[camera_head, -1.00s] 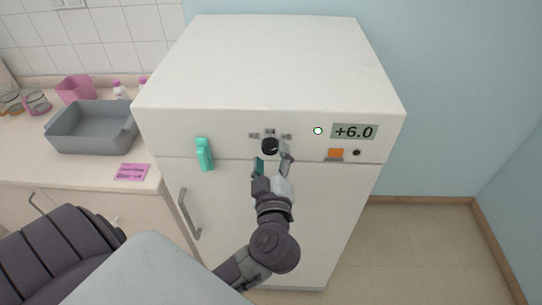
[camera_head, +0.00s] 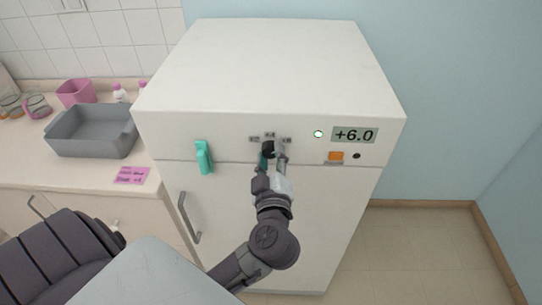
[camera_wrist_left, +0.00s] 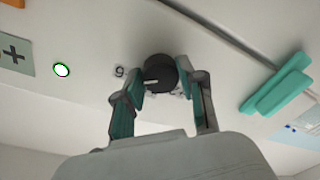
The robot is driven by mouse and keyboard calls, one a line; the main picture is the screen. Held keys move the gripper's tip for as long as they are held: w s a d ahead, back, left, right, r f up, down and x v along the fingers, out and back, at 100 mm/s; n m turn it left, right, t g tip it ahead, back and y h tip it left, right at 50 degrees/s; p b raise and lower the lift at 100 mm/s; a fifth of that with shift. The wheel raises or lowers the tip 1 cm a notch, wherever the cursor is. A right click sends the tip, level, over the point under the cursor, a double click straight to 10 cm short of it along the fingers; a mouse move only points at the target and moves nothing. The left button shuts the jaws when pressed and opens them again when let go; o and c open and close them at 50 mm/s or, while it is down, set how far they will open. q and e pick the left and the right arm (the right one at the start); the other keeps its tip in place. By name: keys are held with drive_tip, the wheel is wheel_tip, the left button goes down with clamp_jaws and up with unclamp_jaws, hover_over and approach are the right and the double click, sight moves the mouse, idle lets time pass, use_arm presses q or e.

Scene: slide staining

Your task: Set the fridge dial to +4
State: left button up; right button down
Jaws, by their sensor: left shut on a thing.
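The white fridge (camera_head: 270,70) stands in front of me. Its black round dial (camera_head: 268,149) is on the upper front panel, with small printed labels above it; the middle one looks like +4. The display (camera_head: 354,135) reads +6.0. My left gripper (camera_head: 272,158) is shut on the dial. In the left wrist view the fingers (camera_wrist_left: 160,88) lie on both sides of the dial (camera_wrist_left: 160,72), which shows a pale pointer mark. My right gripper is not in view.
A green lamp (camera_head: 318,134), an orange switch (camera_head: 336,156) and a small black knob (camera_head: 357,156) sit right of the dial. A teal clip-like piece (camera_head: 204,156) and a door handle (camera_head: 189,215) are on the left. A grey tray (camera_head: 92,131) stands on the counter.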

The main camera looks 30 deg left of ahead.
use_arm(q)
drive_tip(key=shift+r+n+p, duration=0.2)
drive_tip(key=shift+n+p, duration=0.85)
drive_tip(key=shift+n, duration=0.15)
drive_tip(key=n+p, duration=0.1)
drive_tip(key=n, duration=0.1)
drive_tip(key=shift+n, duration=0.3)
drive_tip(key=n+p, duration=0.1)
drive_tip(key=n, duration=0.2)
drive_tip(key=shift+h+p, duration=0.3)
drive_tip(key=shift+p, duration=0.1)
drive_tip(key=shift+n+p, duration=0.3)
drive_tip(key=shift+n, duration=1.2)
drive_tip(key=o, duration=1.1)
drive_tip(key=shift+o, duration=0.2)
drive_tip(key=shift+s, duration=0.1)
